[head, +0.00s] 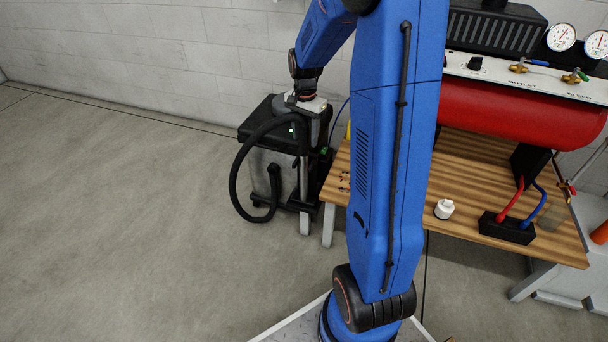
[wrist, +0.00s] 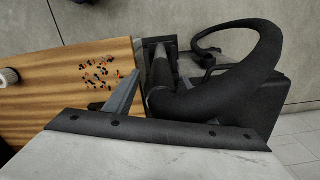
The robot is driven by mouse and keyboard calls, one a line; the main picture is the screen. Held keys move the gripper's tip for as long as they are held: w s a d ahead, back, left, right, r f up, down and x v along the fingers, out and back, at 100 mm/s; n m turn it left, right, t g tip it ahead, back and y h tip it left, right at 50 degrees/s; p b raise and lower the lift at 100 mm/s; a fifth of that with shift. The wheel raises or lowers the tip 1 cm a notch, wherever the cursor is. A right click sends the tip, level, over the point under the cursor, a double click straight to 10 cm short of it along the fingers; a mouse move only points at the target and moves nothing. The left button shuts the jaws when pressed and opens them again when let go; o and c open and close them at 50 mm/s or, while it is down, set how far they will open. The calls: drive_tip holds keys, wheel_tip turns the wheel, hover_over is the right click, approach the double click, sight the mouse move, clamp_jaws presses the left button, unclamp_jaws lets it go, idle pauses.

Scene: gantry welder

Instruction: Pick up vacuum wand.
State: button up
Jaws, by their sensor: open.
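The vacuum wand (head: 304,178) looks like a slim grey upright tube at the front right of a black and grey shop vacuum (head: 258,168), behind my arm. A thick black hose (head: 236,178) arcs from near its top, down the left side. My gripper (head: 304,105) is over the vacuum's top right, close to the upper end of the wand. In the wrist view, my open gripper (wrist: 158,97) has one grey finger left of the dark wand (wrist: 160,72) and hose end.
A wooden workbench (head: 470,215) stands just right of the vacuum, with a white jar (head: 444,209), a black block with cables (head: 507,227) and a red tank (head: 525,103). Small dark bits (wrist: 98,73) lie near its edge. A block wall is behind; the floor left is clear.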

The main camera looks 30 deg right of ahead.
sight(304, 143)
drive_tip(key=shift+a+f, duration=0.15)
drive_tip(key=shift+f, duration=0.75)
drive_tip(key=shift+a+f, duration=0.1)
drive_tip(key=shift+f, duration=0.8)
drive_tip(key=shift+c, duration=0.6)
clamp_jaws()
drive_tip(key=shift+r, duration=0.1)
